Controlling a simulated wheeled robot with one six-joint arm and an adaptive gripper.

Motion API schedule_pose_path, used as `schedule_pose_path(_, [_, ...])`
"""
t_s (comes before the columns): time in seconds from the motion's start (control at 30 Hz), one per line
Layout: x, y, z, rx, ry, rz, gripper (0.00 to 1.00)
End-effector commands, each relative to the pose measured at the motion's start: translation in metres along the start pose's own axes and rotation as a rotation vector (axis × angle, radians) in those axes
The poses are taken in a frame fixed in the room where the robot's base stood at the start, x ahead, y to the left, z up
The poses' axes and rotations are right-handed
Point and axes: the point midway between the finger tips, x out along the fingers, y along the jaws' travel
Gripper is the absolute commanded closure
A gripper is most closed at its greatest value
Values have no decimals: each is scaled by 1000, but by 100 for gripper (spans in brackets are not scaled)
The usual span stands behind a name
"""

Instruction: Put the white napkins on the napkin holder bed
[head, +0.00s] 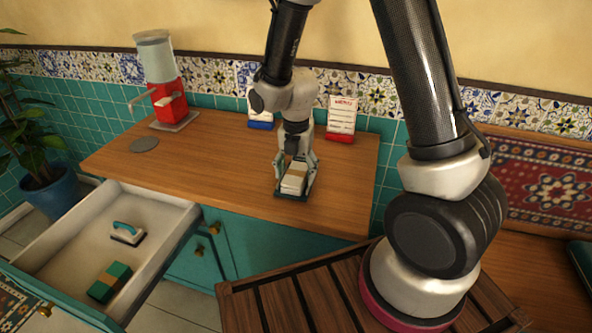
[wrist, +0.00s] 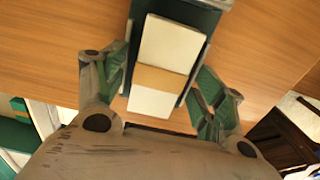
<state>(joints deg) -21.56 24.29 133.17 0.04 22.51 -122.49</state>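The white napkins (head: 293,182) are a stack with a tan band around the middle. They lie on the dark green napkin holder bed (wrist: 203,17) on the wooden counter; the wrist view shows the napkins (wrist: 172,42) lengthwise on it, between its side edges. My gripper (head: 296,168) points down over the stack. Its green-padded fingers stand apart, one on each side of the holder and napkins in the wrist view. It looks open, with the napkins between the fingers but not visibly pinched. The near end of the holder is partly hidden by my gripper body.
A red dispenser (head: 168,98) stands at the back left, near a grey disc (head: 144,145). A menu stand (head: 341,118) and a blue-based stand (head: 261,123) are at the back. An open drawer (head: 75,218) holds a handled brush (head: 127,233) and a green block (head: 109,282).

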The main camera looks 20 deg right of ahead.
Motion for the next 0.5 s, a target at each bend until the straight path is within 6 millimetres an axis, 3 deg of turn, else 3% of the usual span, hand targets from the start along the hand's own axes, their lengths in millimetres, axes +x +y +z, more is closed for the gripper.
schedule_pose_path(0.3, [-4, 0, 0, 0, -1, 1, 29])
schedule_pose_path(0.5, [-35, 1, 1, 0, -3, 5, 29])
